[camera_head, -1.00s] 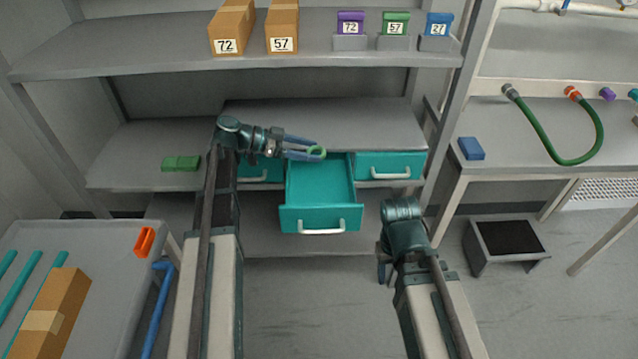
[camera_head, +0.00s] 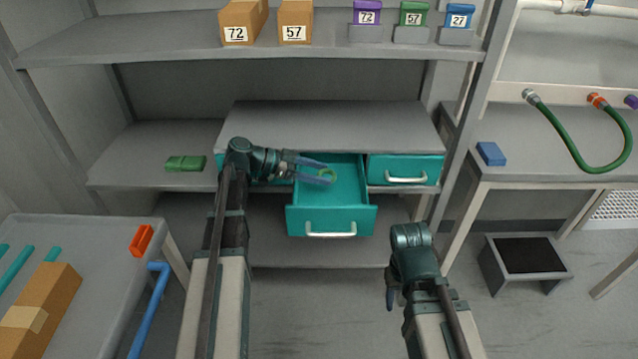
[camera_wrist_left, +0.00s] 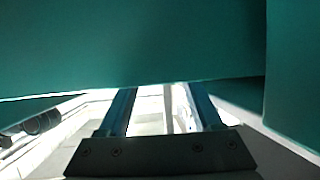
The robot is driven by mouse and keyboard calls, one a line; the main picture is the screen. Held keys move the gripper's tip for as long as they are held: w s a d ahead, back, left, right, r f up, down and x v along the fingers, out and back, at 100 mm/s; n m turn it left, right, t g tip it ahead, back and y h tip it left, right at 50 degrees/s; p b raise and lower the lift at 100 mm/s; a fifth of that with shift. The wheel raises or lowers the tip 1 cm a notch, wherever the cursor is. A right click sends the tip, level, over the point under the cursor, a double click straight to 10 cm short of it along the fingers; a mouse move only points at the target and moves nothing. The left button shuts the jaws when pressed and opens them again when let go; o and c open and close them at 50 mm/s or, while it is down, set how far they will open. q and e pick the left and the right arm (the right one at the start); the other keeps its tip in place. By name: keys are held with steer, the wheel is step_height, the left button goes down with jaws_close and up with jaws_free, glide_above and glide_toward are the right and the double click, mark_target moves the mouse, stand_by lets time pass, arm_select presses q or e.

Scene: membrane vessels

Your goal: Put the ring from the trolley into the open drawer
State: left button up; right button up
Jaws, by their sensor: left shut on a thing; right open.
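The green ring (camera_head: 328,175) is between the fingertips of my left gripper (camera_head: 322,172), which is shut on it. Ring and fingertips appear over the back part of the open teal drawer (camera_head: 331,222), within its outline; I cannot tell how far they are below its rim. In the left wrist view a teal drawer surface (camera_wrist_left: 140,50) fills the upper part, close to the left fingers (camera_wrist_left: 160,110); the ring is not clear there. My right gripper (camera_head: 391,298) is open and empty, low in front of the shelf, right of the drawer.
Closed teal drawers flank the open one, including the right drawer (camera_head: 404,170). A green block (camera_head: 185,163) lies on the shelf to the left. The grey trolley (camera_head: 100,240) holds an orange piece (camera_head: 141,239) and a cardboard box (camera_head: 38,312). A side table (camera_head: 530,165) stands right.

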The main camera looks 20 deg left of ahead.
arm_select(q)
steer(key=shift+f+b, duration=0.45)
steer(key=shift+f, duration=0.45)
arm_select(e)
steer(key=shift+f, duration=0.95)
arm_select(q)
steer(key=shift+f+b, duration=0.3)
steer(key=shift+s+f, duration=0.1)
steer(key=shift+f, duration=0.1)
arm_select(e)
steer(key=shift+f, duration=0.45)
arm_select(q)
steer(key=shift+b, duration=0.35)
arm_select(e)
steer(key=shift+s+f, duration=0.1)
arm_select(q)
steer(key=shift+s, duration=0.1)
steer(key=o, duration=1.3)
steer(key=shift+d, duration=0.1)
